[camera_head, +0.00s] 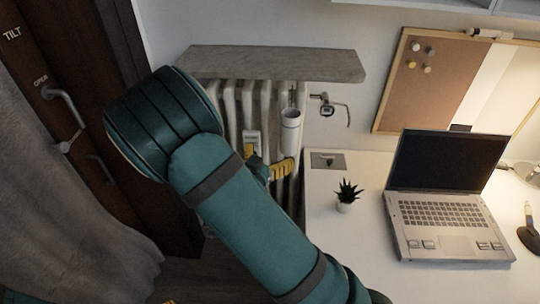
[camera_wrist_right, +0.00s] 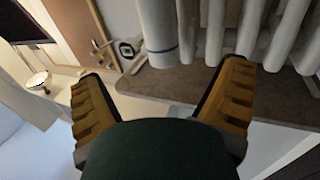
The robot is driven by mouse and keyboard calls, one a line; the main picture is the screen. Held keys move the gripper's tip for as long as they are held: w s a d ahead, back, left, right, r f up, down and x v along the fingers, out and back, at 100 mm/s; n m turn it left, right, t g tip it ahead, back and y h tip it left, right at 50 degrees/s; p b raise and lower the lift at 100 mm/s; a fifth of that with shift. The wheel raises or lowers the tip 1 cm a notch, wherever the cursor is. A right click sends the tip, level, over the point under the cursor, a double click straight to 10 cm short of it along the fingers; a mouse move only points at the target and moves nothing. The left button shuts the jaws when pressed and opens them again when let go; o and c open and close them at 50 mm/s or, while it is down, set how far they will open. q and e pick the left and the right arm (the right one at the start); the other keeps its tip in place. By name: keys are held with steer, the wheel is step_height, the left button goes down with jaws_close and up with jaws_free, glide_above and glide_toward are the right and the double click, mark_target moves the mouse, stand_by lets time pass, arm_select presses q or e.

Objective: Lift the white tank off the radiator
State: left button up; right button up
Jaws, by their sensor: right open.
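The white tank (camera_head: 290,132) is a slim upright cylinder hanging on the front of the white radiator (camera_head: 230,95), near its right end. In the right wrist view the tank (camera_wrist_right: 157,25) shows upside down, with a blue line near its end, beside the radiator ribs (camera_wrist_right: 240,28). My right gripper (camera_head: 268,170) is just below the tank in the head view, partly hidden by my teal arm. In the right wrist view its yellow fingers are spread, with the tank beyond the gap (camera_wrist_right: 163,73) and nothing between them. A yellow bit at the bottom edge may be my left gripper (camera_head: 166,301).
A grey shelf board (camera_head: 270,64) overhangs the radiator. A valve (camera_head: 328,106) sticks out right of the tank. The white desk (camera_head: 370,172) stands to the right with a small plant (camera_head: 346,195) and an open laptop (camera_head: 445,200). A curtain (camera_head: 65,200) hangs at left.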

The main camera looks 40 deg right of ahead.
mark_target(287, 132)
steer(key=b+x, duration=0.1)
steer(key=x, duration=1.2)
steer(key=shift+w+d+f+b, duration=0.1)
steer(key=shift+w+d+b, duration=0.1)
steer(key=shift+d+b, duration=0.15)
steer(key=shift+a, duration=0.1)
steer(key=c, duration=1.4)
